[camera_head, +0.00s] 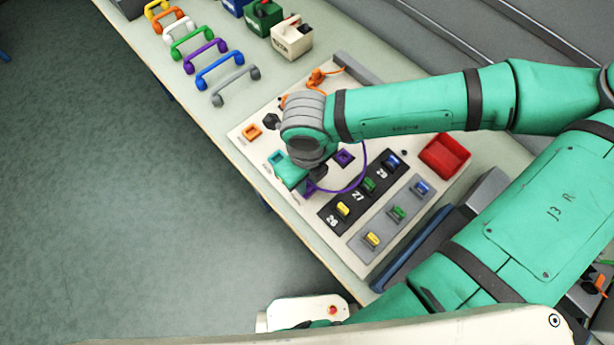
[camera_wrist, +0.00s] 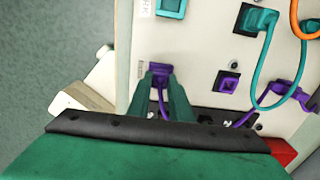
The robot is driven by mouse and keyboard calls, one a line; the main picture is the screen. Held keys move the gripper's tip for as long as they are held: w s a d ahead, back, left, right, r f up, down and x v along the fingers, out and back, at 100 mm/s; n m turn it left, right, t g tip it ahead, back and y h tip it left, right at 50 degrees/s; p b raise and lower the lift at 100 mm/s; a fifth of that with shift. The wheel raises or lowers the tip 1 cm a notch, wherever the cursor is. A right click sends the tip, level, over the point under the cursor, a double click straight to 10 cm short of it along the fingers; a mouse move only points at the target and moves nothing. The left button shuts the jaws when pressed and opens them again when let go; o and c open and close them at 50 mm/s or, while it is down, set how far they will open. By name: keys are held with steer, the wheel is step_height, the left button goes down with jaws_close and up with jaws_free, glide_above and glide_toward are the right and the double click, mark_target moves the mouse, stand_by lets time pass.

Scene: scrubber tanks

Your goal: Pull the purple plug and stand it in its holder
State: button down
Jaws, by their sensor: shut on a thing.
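My gripper (camera_wrist: 161,84) is shut on the purple plug (camera_wrist: 162,100), seen between its fingers in the wrist view. The plug is at the purple holder (camera_wrist: 159,69) near the panel's edge, beside a small printed label. I cannot tell whether it is seated or just above the holder. The purple socket (camera_wrist: 228,84) stands empty and also shows in the head view (camera_head: 344,158). The purple cable (camera_head: 359,178) curves from the gripper side across the panel to a purple cable end (camera_wrist: 284,95). In the head view my wrist hides most of the plug.
A teal holder (camera_wrist: 171,6) and an orange holder (camera_head: 251,132) line the same panel edge. A teal plug (camera_wrist: 262,19) with a looped cable is near the purple socket. Coloured handles (camera_head: 206,54) stand behind.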

steer(key=c, duration=1)
jaws_free()
steer(key=shift+c, duration=0.2)
step_height(320, 180, up, 8)
steer(key=shift+r, duration=0.25)
